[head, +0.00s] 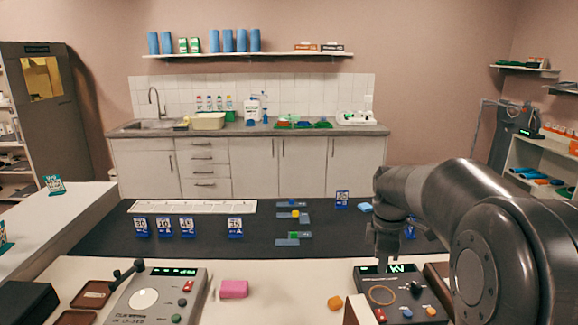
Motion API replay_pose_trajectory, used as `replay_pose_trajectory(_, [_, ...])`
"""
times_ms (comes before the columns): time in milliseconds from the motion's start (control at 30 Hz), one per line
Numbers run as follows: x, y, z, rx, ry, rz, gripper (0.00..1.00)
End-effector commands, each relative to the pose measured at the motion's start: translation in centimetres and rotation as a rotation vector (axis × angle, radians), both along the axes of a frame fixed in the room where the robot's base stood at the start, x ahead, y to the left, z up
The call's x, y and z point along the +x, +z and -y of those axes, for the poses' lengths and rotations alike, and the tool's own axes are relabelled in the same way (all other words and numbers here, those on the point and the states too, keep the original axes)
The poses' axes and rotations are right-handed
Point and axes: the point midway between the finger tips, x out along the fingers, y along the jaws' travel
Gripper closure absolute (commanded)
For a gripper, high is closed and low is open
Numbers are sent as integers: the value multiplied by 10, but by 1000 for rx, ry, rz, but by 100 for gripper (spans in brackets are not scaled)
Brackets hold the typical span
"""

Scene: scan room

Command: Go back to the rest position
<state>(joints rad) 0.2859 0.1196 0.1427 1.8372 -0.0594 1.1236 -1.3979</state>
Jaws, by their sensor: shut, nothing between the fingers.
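My gripper (387,264) is at the right of the head view, at the end of my dark grey arm, which reaches in from the right edge. It points down, with its fingertips in front of the grey control box (372,296) with a lit display and an orange ring. The fingers are shut and hold nothing. I cannot tell whether the fingertips touch the box. My arm hides part of the bench on the right.
A dark mat (180,252) carries blue-and-white label stands (141,228), a white strip (190,207) and small blue pieces. A second device (160,297), a pink block (233,289) and an orange piece (335,302) lie in front. The mat's middle front is clear.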

Motion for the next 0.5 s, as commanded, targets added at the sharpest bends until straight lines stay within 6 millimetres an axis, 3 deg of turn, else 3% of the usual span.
replay_pose_trajectory(200, [-58,31,-29,9,-281,115,100])
replay_pose_trajectory(500, [-137,48,-58,101,-671,267,100])
